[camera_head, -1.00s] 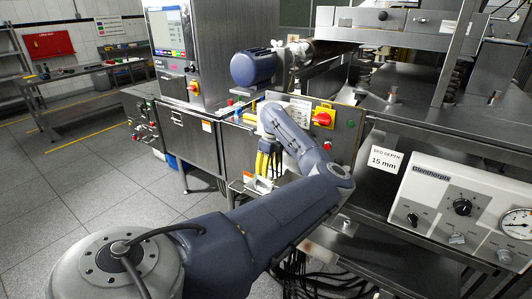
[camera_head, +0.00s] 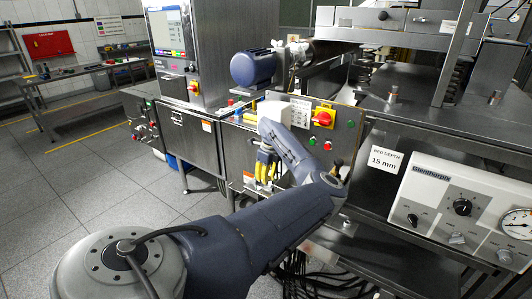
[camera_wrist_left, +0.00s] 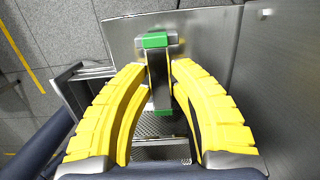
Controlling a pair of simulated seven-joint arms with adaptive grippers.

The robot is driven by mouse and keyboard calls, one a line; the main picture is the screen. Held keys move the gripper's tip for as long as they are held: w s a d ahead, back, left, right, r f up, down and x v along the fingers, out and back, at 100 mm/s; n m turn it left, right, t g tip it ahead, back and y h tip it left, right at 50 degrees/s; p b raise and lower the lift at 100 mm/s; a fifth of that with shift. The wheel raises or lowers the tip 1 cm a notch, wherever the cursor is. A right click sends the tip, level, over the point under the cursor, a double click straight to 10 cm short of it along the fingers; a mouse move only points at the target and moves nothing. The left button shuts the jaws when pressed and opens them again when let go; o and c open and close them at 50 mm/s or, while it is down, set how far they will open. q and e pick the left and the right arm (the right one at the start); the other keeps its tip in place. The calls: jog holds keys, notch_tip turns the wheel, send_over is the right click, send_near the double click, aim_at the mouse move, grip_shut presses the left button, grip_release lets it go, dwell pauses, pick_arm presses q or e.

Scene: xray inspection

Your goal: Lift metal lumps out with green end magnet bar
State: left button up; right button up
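My left gripper (camera_head: 264,180) points down in front of the steel machine in the head view. In the left wrist view, its two yellow fingers (camera_wrist_left: 160,70) lie on either side of a grey bar with green ends, the magnet bar (camera_wrist_left: 158,70). One green end lies beyond the fingertips, the other between the fingers. The fingertips are close to the bar's sides; I cannot tell whether they press on it. In the head view I cannot make out the bar. No metal lumps can be made out. My right gripper is out of view.
A steel panel with a red rotary switch (camera_head: 323,118) stands just behind my left wrist. A perforated metal surface (camera_wrist_left: 160,152) shows below the bar in the wrist view. A white control box (camera_head: 440,200) is at the right. Open floor (camera_head: 110,185) is at the left.

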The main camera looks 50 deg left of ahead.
pick_arm(q)
grip_shut()
jog(key=shift+r, duration=0.1)
